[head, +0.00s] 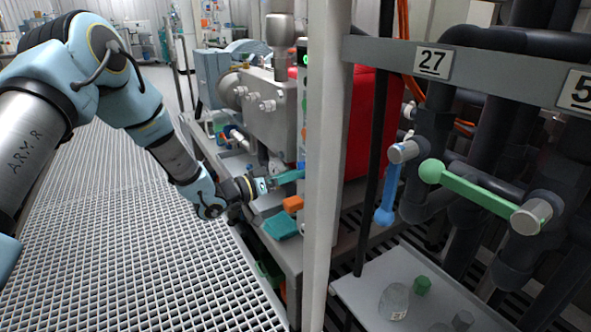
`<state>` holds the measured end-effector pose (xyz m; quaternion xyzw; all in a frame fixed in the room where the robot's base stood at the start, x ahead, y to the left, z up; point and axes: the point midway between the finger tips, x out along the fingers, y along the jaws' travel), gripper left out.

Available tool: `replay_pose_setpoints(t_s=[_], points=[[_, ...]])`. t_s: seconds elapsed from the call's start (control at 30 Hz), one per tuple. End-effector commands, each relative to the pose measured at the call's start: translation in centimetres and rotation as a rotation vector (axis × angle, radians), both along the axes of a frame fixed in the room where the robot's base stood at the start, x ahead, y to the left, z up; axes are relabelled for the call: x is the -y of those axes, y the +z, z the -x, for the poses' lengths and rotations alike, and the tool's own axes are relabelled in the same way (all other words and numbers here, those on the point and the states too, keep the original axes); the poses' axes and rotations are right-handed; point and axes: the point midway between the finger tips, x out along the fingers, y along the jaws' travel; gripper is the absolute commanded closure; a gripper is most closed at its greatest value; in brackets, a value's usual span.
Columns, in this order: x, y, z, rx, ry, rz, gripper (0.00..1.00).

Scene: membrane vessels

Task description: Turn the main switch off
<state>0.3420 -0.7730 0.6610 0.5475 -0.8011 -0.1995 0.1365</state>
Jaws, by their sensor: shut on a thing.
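My gripper (272,183) is in the middle of the head view, at the end of my arm reaching in from the left. It is shut on a small teal handle (289,176) at the lower part of a narrow panel (302,105) with coloured parts. The white post hides much of this panel, and I cannot read any label there. The handle is probably the main switch, but its on or off position cannot be told.
A white upright post (326,170) stands just right of my gripper. An orange block (293,204) and a teal block (281,226) lie below it. Right are dark pipes with a blue lever (388,195) and a green lever (475,192). Grated floor (130,250) is free at left.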

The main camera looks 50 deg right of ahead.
Motion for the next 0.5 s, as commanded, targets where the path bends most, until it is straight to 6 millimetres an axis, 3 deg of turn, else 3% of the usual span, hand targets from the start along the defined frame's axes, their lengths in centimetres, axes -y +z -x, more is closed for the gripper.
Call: replay_pose_setpoints(t_s=[0.5], points=[[-0.04, -0.07, 0.03, -0.049, 0.0, -0.02, 0.98]])
